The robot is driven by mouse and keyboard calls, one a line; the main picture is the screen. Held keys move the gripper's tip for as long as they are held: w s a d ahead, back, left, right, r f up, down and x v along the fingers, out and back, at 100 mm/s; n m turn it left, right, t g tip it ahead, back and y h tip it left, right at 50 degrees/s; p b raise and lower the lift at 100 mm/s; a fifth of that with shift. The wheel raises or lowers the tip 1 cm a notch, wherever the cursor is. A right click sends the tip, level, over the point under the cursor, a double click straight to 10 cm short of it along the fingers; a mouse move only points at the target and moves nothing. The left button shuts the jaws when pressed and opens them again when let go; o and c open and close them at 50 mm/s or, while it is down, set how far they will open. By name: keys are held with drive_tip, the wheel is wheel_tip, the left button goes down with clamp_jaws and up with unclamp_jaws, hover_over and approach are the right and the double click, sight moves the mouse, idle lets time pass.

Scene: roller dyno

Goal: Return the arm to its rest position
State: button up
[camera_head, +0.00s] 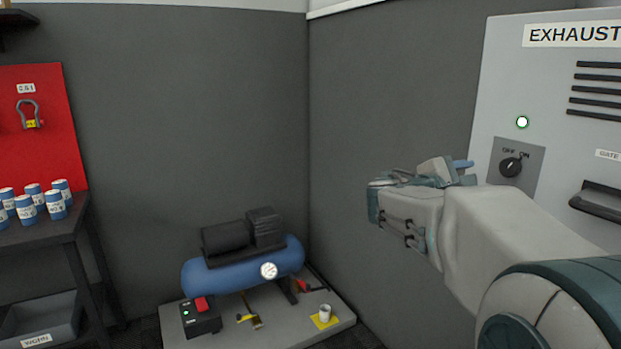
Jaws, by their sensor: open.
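My arm reaches in from the lower right, its pale grey links and teal trim filling much of that side. My gripper (456,168) shows partly above and behind the wrist, in front of the exhaust cabinet (503,75). It is open, and I see nothing held in it; the wrist hides part of its fingers. The cabinet's OFF/ON knob (511,166) is just right of the gripper in the picture, turned toward the ON side. I cannot tell the exact gap between gripper and cabinet.
A blue compressor (243,268) stands on a grey platform (262,333) in the corner, with small items around it. A dark bench (63,228) with several blue-and-white cans is at left, beside a red board (42,130). The cabinet has a black handle (597,203).

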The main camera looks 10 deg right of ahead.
drive_tip(key=s+a+f+m+g+y+p, duration=0.3)
drive_tip(key=s+a+f+m+y+p, duration=0.3)
drive_tip(key=s+a+y+p, duration=0.45)
drive_tip(key=s+a+f+m+y+p, duration=0.1)
drive_tip(key=s+a+m+y+p, duration=0.4)
drive_tip(key=s+a, duration=0.5)
drive_tip(key=shift+s+a+m+g+y+p, duration=0.15)
drive_tip(key=shift+a+m+g+y+p, duration=0.3)
drive_tip(key=shift+a+p, duration=0.5)
drive_tip(key=shift+d+f, duration=0.1)
drive_tip(key=shift+d, duration=0.1)
